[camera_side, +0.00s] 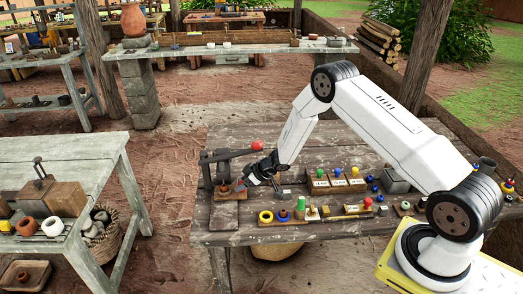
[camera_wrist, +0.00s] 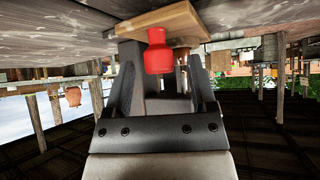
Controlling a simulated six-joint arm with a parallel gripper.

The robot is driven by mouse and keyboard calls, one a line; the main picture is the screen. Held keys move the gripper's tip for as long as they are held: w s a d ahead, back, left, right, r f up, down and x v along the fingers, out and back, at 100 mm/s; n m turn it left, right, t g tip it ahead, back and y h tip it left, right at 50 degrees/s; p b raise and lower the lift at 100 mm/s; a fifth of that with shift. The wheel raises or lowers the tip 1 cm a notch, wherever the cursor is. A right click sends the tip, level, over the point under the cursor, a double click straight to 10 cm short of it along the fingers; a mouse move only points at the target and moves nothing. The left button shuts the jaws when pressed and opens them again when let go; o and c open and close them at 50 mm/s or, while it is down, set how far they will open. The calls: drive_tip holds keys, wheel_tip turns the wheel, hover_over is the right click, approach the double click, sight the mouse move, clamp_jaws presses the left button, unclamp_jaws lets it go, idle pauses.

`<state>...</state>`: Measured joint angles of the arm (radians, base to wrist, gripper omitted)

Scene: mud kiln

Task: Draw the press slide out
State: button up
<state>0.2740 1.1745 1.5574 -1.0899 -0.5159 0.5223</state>
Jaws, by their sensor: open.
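The dark press (camera_side: 206,172) stands at the left end of the worktable, its lever ending in a red ball (camera_side: 257,145). Its slide (camera_side: 230,194) is a flat wooden board low at the press, with a reddish piece on it. In the wrist view a light wooden board (camera_wrist: 185,20), which looks like the slide, carries a red knob (camera_wrist: 157,58). My gripper (camera_side: 248,181) is at the right side of the slide. In the wrist view my gripper (camera_wrist: 162,75) is open, with the knob between its fingers. I cannot tell whether either finger touches it.
The worktable (camera_side: 225,238) has bare planks in front of the press. Trays with coloured rings and pegs (camera_side: 282,216) lie to the right, and labelled wooden blocks (camera_side: 335,184) stand behind them. A separate bench (camera_side: 95,150) stands to the left across a gap.

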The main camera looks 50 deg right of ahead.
clamp_jaws()
idle(1.4)
